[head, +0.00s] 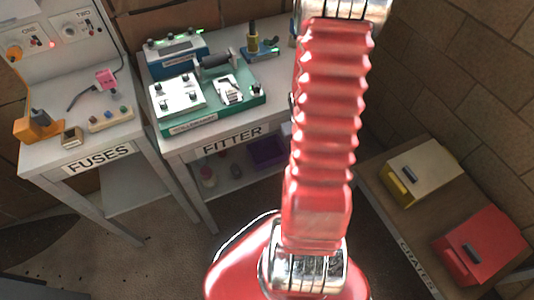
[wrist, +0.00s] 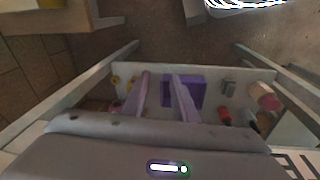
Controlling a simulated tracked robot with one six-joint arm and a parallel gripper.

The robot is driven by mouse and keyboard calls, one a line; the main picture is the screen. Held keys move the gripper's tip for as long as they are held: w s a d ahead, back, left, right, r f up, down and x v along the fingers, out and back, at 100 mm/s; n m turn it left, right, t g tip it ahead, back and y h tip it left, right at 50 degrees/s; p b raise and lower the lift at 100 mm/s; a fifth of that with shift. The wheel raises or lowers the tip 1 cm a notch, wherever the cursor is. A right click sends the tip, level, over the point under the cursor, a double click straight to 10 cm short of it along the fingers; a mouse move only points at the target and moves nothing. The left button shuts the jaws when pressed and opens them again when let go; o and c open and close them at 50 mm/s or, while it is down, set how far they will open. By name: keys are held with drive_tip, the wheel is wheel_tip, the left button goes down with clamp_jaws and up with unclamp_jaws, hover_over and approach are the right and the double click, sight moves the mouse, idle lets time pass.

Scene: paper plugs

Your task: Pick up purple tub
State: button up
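The purple tub (head: 266,152) sits on the lower shelf under the table labelled FITTER, partly hidden behind my red arm in the head view. In the wrist view the tub (wrist: 197,90) lies on the shelf a little right of centre, and my right-hand finger crosses in front of part of it. My gripper (wrist: 161,76) shows two pale purple fingers spread apart with nothing held between them. Its distance from the tub is hard to judge. My gripper is not visible in the head view.
The lower shelf (wrist: 153,76) also holds small yellow items (wrist: 116,80), a grey item (wrist: 229,87), a red item (wrist: 224,116) and a pinkish item (wrist: 266,97). Table legs flank the shelf. A crates bench (head: 380,195) stands at right, and the FUSES table (head: 60,160) at left.

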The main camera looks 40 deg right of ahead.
drive_tip(key=d+f+n+t, duration=0.1)
drive_tip(key=d+f+t, duration=0.3)
drive_tip(key=f, duration=0.6)
drive_tip(key=t+h, duration=0.2)
drive_tip(key=t, duration=0.6)
approach(282, 143)
drive_tip(key=shift+s+a+r+n, duration=0.1)
drive_tip(key=shift+s+a+n, duration=0.1)
drive_tip(key=shift+s, duration=0.75)
drive_tip(key=shift+s+a+r+n, duration=0.1)
drive_tip(key=shift+s+a+n, duration=0.15)
drive_tip(key=shift+s, duration=0.7)
drive_tip(key=shift+x, duration=4.2)
drive_tip(key=shift+w, duration=0.15)
drive_tip(key=shift+x, duration=2.65)
drive_tip(key=shift+r, duration=0.1)
